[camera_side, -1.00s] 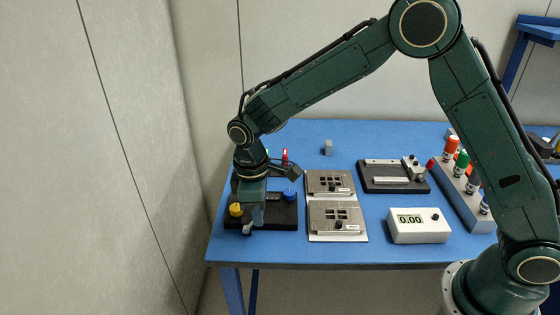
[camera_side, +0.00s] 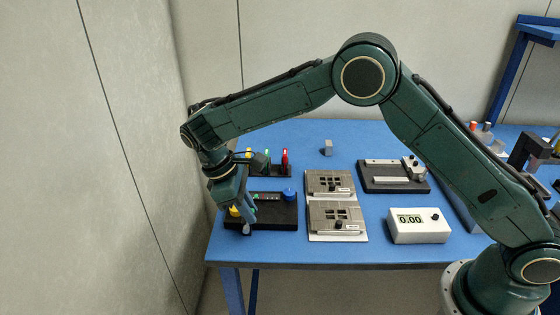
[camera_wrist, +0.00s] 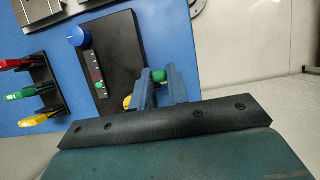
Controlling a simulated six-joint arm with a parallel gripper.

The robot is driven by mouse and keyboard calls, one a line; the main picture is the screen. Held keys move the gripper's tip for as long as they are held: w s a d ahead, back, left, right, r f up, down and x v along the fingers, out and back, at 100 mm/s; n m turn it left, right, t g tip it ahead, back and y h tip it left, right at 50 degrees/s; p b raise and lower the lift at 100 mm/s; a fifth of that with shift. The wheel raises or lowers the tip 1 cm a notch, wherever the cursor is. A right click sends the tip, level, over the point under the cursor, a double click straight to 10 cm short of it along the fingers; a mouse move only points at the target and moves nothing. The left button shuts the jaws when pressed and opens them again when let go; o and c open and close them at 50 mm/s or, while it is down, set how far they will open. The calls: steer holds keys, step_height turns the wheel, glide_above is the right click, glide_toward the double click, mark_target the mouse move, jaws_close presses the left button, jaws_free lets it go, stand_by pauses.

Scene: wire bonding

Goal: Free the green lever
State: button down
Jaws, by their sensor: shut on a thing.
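The green lever (camera_wrist: 159,76) shows as a small green part between my fingers in the wrist view, at the edge of the black panel (camera_wrist: 115,50). My gripper (camera_wrist: 160,88) is shut on it, and the fingers hide most of it. In the side view my gripper (camera_side: 248,218) is tilted over the left end of the panel (camera_side: 272,215). A yellow knob (camera_wrist: 127,101) sits close beside one finger. A blue knob (camera_wrist: 78,36) stands at the panel's other end.
A black rack (camera_wrist: 46,82) holds red, green and yellow handles behind the panel. Metal plates (camera_side: 330,184) lie to its right, with a white meter (camera_side: 418,226) reading 0.00 farther right. The blue table's left edge is close to my gripper.

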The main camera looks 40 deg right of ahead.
steer(key=shift+w, duration=0.1)
steer(key=c, duration=1.4)
jaws_free()
steer(key=shift+o, duration=0.2)
steer(key=shift+s+d+t, duration=0.2)
steer(key=shift+d+t, duration=0.1)
steer(key=shift+y, duration=0.4)
